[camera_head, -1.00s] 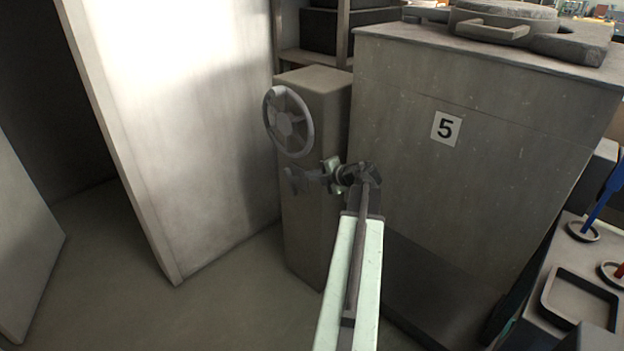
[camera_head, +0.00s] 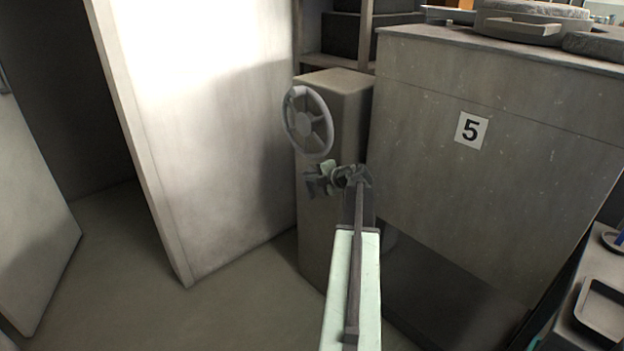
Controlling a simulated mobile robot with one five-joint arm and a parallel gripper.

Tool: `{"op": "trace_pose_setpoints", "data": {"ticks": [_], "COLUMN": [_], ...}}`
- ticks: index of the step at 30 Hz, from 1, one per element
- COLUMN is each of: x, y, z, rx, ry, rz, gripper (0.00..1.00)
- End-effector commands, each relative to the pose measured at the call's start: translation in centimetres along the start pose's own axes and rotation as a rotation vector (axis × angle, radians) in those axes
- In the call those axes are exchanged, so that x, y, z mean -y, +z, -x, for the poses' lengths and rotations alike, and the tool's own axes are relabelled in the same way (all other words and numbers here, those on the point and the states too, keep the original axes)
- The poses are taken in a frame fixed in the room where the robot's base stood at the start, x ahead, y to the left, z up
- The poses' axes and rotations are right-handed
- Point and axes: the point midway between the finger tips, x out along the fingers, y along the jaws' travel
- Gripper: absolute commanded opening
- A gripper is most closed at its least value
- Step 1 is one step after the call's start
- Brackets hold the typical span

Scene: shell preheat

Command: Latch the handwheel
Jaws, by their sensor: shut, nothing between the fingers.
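The handwheel (camera_head: 308,122) is a grey spoked wheel on the upper left side of a narrow grey pedestal (camera_head: 338,82). My gripper (camera_head: 312,184) is just below the wheel, in front of the pedestal. It is shut and empty. A gap shows in the picture between the wheel's lower rim and my gripper, but the depth between them is hard to judge. No latch can be made out, and the wheel's mount is hidden behind it.
A large grey cabinet marked 5 (camera_head: 420,110) stands right of the pedestal. A tall pale panel (camera_head: 215,130) stands close on the left. A bench with a dark-rimmed tray (camera_head: 601,310) is at the lower right. Open floor (camera_head: 130,265) lies at the lower left.

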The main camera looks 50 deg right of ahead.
Motion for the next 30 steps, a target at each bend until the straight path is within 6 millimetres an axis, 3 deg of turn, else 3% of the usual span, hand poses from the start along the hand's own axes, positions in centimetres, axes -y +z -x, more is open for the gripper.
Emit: {"op": "trace_pose_setpoints", "data": {"ticks": [3, 15, 30], "x": [-1.0, -1.0, -1.1], "y": [0.0, 0.0, -0.1], "z": [-0.8, -0.4, 6.9], "rx": [-0.002, 0.000, 0.000], "ry": [0.000, 0.000, 0.000], "rz": [0.000, 0.000, -0.001], "gripper": [0.00, 0.00, 0.00]}}
